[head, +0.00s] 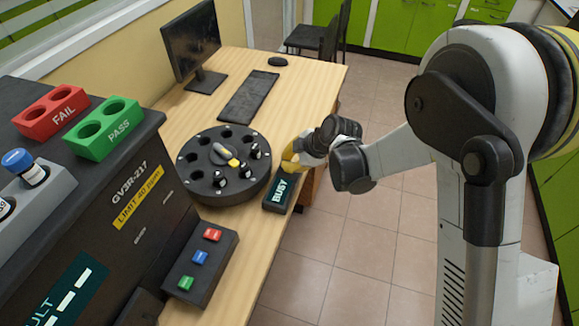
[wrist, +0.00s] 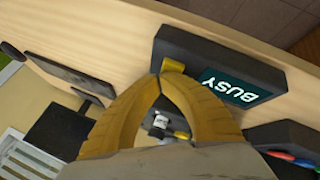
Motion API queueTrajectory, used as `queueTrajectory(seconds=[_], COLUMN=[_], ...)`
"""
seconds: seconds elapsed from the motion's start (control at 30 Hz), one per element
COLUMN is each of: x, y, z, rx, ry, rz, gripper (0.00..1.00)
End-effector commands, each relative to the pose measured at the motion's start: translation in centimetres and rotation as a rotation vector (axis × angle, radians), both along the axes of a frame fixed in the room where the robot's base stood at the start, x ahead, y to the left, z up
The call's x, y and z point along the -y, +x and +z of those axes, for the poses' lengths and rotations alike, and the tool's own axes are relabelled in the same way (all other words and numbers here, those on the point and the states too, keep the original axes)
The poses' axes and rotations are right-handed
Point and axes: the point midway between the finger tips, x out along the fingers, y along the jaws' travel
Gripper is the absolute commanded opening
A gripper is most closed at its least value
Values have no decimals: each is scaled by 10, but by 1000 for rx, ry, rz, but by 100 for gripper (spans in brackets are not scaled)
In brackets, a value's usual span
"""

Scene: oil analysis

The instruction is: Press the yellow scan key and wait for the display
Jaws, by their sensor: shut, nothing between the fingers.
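A small dark box (head: 271,206) sits at the right edge of the wooden table, and its display (head: 281,190) reads "BUSY". The wrist view shows the same display (wrist: 236,88) and, beside it, the yellow scan key (wrist: 173,66). My gripper (head: 288,164) is shut and empty, with yellow fingers. In the wrist view its fingertips (wrist: 162,77) meet right at the key and cover part of it. They look to be touching it, but I cannot tell how far the key is pressed. In the head view the key is hidden by my gripper.
A round black carousel (head: 202,192) with several vials stands left of the box. A panel (head: 213,258) with red, blue and green buttons is nearer. Red FAIL (head: 62,116) and green PASS (head: 117,126) racks sit on a dark cabinet. A monitor (head: 190,42) and keyboard (head: 247,97) stand behind.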

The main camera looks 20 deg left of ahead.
Motion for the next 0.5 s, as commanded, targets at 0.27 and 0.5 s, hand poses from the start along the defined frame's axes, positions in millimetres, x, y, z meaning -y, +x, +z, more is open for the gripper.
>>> queueTrajectory(seconds=[0.27, 0.5], x=[0, 0], y=[0, 0], z=[-1, 7], rx=[0, 0], ry=[0, 0], rz=[0, 0], gripper=[0, 0])
